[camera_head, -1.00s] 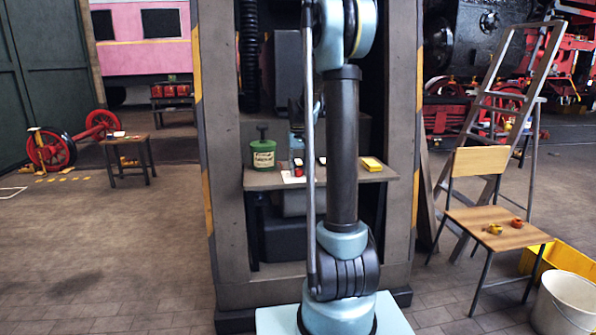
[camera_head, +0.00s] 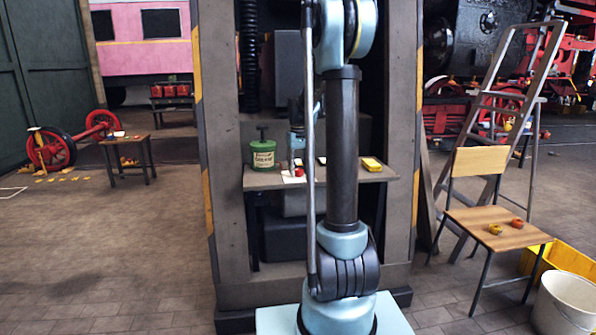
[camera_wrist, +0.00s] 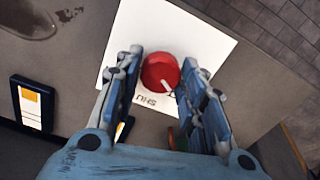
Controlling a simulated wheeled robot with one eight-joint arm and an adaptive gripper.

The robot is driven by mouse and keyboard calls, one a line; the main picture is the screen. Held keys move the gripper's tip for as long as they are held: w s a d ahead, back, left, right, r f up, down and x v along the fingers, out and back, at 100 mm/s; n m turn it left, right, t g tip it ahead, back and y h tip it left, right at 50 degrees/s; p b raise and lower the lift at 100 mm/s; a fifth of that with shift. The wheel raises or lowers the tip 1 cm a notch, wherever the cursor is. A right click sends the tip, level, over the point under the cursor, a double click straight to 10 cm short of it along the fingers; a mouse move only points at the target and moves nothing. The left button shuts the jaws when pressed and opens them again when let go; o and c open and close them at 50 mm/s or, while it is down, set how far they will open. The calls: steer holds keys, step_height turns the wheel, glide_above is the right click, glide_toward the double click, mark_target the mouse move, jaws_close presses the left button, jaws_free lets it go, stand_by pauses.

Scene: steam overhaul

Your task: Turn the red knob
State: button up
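The red knob (camera_wrist: 160,72) is round, with a white pointer line towards the lower right in the wrist view. It sits on a white card (camera_wrist: 198,38) with partly hidden dark lettering. In the head view the knob (camera_head: 300,173) is a small red spot on the shelf (camera_head: 270,181). My gripper (camera_wrist: 160,65) is open, with one finger on each side of the knob. The right finger is very close to the knob; I cannot tell whether it touches. The gripper also shows in the head view (camera_head: 293,165), partly hidden by my arm.
A green can (camera_head: 263,154) stands left of the knob on the shelf. A yellow-topped item (camera_head: 371,164) lies to the right. A dark device with a white and orange face (camera_wrist: 32,105) lies near my gripper in the wrist view. Frame posts flank the shelf.

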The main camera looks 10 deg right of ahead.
mark_target(298, 169)
steer(key=shift+o, duration=0.9)
step_height(298, 169, up, 12)
steer(key=s+f+m+t, duration=0.1)
steer(key=s+f, duration=0.1)
steer(key=s, duration=0.9)
steer(key=s+f, duration=0.2)
steer(key=s, duration=0.9)
steer(key=s+f+m+t, duration=0.1)
steer(key=s+f, duration=1.4)
steer(key=s, duration=0.2)
steer(key=shift+s+f, duration=0.25)
steer(key=shift+f, duration=0.05)
